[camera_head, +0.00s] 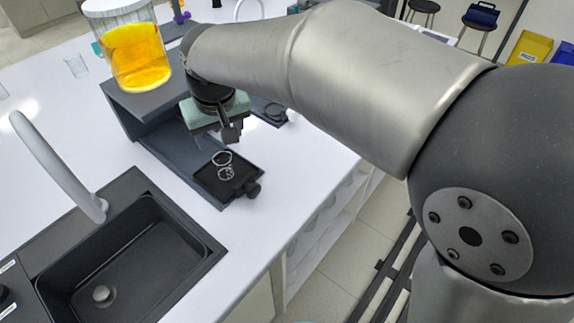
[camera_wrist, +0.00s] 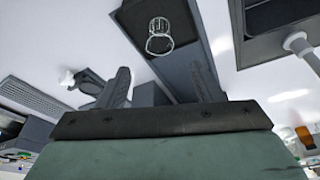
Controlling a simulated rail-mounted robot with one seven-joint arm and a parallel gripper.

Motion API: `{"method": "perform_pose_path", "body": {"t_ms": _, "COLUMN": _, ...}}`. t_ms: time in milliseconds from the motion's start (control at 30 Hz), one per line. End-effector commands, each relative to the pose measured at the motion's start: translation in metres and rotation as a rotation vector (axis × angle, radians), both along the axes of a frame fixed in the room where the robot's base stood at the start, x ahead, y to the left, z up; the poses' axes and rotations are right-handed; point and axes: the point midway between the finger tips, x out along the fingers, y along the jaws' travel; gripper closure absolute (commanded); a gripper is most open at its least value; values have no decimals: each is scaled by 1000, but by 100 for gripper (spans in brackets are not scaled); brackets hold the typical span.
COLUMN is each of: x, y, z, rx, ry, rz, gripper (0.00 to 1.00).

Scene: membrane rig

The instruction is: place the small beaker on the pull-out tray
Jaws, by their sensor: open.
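The small clear beaker (camera_head: 223,165) stands on the dark pull-out tray (camera_head: 209,186), seen mainly as two pale rings. In the wrist view the beaker (camera_wrist: 160,36) shows as a clear outline over the tray (camera_wrist: 135,18), near the top. The tray extends from the front of the grey rig (camera_head: 160,133). My gripper (camera_head: 229,134) is above and behind the beaker in the head view, apart from it. In the wrist view my gripper (camera_wrist: 162,70) has its two fingers spread with nothing between them.
A large jar of orange liquid (camera_head: 138,55) stands on top of the rig. A sink (camera_head: 130,245) with a curved faucet (camera_head: 60,165) is at the front left. Another clear glass (camera_head: 76,66) stands at the back left. White counter (camera_head: 60,125) is free left of the rig.

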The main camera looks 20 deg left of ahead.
Motion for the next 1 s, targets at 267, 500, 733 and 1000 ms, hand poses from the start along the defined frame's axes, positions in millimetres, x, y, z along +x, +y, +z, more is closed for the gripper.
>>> {"method": "perform_pose_path", "body": {"t_ms": 267, "x": 12, "y": -34, "z": -2, "rx": -11, "ry": 10, "rz": -53, "gripper": 40}}
{"method": "perform_pose_path", "body": {"t_ms": 500, "x": 19, "y": -234, "z": -27, "rx": -71, "ry": 94, "rz": -364, "gripper": 40}}
{"method": "perform_pose_path", "body": {"t_ms": 733, "x": -61, "y": -376, "z": -71, "rx": -97, "ry": 204, "rz": -657, "gripper": 40}}
{"method": "perform_pose_path", "body": {"t_ms": 1000, "x": -103, "y": -408, "z": -92, "rx": -97, "ry": 251, "rz": -760, "gripper": 40}}
